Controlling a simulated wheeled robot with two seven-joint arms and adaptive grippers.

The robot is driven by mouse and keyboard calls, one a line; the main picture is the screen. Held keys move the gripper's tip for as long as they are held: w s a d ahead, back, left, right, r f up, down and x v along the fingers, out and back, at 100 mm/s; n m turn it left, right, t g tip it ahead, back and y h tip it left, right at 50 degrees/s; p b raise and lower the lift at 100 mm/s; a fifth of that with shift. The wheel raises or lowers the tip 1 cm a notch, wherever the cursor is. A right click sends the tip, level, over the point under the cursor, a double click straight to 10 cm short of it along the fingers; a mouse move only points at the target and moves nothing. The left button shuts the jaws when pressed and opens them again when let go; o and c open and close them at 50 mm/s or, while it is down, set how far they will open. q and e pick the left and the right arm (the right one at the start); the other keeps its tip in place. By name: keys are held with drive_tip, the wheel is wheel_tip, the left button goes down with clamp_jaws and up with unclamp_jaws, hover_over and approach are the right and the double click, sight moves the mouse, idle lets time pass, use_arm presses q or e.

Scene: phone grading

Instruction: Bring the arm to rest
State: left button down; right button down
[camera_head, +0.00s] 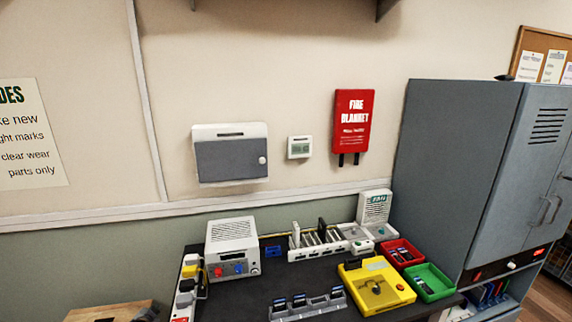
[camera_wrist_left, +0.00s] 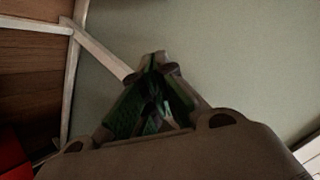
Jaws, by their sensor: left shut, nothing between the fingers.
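My left gripper (camera_wrist_left: 157,68) shows in the left wrist view with its fingertips together and nothing between them. Behind it are a plain grey-green surface, a pale strip and some brown wood; no object is near the fingertips. Neither gripper nor arm shows in the head view. My right gripper is in no view.
In the head view a dark bench (camera_head: 257,291) holds a white powered box (camera_head: 233,236), a slotted rack (camera_head: 318,243), a grey phone holder (camera_head: 307,304), a yellow device (camera_head: 376,286), a red bin (camera_head: 403,253) and a green bin (camera_head: 430,281). A tall grey cabinet (camera_head: 455,150) stands right.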

use_arm(q)
drive_tip(key=s+d+f+n+g+h, duration=0.15)
drive_tip(key=s+d+f, duration=0.25)
drive_tip(key=s+f, duration=0.45)
drive_tip(key=s+d+f+n+g, duration=0.15)
drive_tip(key=s+d+f, duration=0.25)
drive_tip(key=s+f, duration=0.5)
drive_tip(key=s+d+f+g, duration=0.2)
drive_tip(key=s+d+f, duration=0.2)
drive_tip(key=s+f, duration=0.5)
drive_tip(key=s+d+f+g, duration=0.1)
drive_tip(key=s+d, duration=0.3)
drive_tip(key=s, duration=0.8)
drive_tip(key=s+d+f+g+h, duration=0.1)
drive_tip(key=s+d+f, duration=0.3)
drive_tip(key=s, duration=0.8)
drive_tip(key=s+d+f+n+g, duration=0.1)
drive_tip(key=s+d, duration=0.4)
drive_tip(key=s, duration=0.7)
wheel_tip(320, 180, down, 2)
drive_tip(key=shift+d+f+g+h, duration=0.25)
drive_tip(key=shift+d+g+h, duration=0.1)
drive_tip(key=shift+g, duration=0.45)
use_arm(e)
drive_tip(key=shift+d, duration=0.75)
use_arm(q)
drive_tip(key=shift+w, duration=0.1)
